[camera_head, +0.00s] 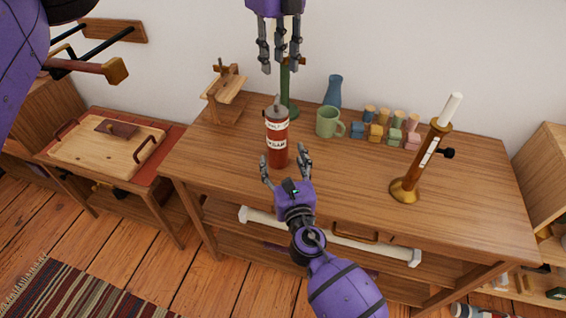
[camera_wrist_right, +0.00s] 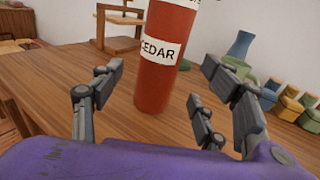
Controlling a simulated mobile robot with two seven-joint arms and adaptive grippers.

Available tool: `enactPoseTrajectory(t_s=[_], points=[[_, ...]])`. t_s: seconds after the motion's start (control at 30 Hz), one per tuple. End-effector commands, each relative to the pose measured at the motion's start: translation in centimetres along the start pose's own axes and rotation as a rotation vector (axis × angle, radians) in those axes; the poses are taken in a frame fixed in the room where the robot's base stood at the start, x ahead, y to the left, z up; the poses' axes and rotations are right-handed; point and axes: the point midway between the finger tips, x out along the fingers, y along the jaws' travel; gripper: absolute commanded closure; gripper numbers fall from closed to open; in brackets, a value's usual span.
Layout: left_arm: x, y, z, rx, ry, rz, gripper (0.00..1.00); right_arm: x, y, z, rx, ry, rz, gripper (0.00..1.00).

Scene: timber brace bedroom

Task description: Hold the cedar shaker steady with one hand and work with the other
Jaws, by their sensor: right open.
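The cedar shaker (camera_head: 277,145) is a tall red cylinder with white labels and a grey top, upright on the wooden dresser. In the right wrist view the shaker (camera_wrist_right: 165,85) shows the word CEDAR, and its top is out of frame. My right gripper (camera_head: 284,160) is open at the near side of the shaker, with its fingers pointing toward it. In the wrist view the shaker stands beyond and between the fingers, with no clear contact. My left gripper (camera_head: 279,55) hangs above and behind the shaker, fingers down, spread and empty.
A green stand (camera_head: 285,92), a green mug (camera_head: 328,122), a blue vase (camera_head: 333,92) and several small coloured jars (camera_head: 394,137) stand behind. A brass candlestick (camera_head: 405,188) is at right, a small wooden stand (camera_head: 225,98) at left. The dresser's (camera_head: 345,190) middle front is clear.

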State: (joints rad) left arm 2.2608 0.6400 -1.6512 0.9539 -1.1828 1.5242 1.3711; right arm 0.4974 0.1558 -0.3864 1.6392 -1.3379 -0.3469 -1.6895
Motion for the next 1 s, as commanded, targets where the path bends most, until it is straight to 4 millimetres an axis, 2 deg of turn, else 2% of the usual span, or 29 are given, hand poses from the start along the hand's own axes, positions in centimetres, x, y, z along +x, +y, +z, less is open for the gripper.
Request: enactPoseTrajectory(t_s=[0.3,0.5,0.87,1.0], points=[[0.0,0.0,0.0,0.0,0.0,0.0,0.69,4.7,0.0,0.1,-0.001,-0.001,-0.002,0.32],[0.0,0.0,0.0,0.0,0.0,0.0,0.69,6.8,0.0,0.1,0.001,0.0,-0.001,0.32],[0.0,0.0,0.0,0.0,0.0,0.0,0.69,7.4,0.0,0.0,0.002,0.0,-0.001,0.32],[0.0,0.0,0.0,0.0,0.0,0.0,0.69,7.4,0.0,0.0,0.002,0.0,-0.001,0.48]])
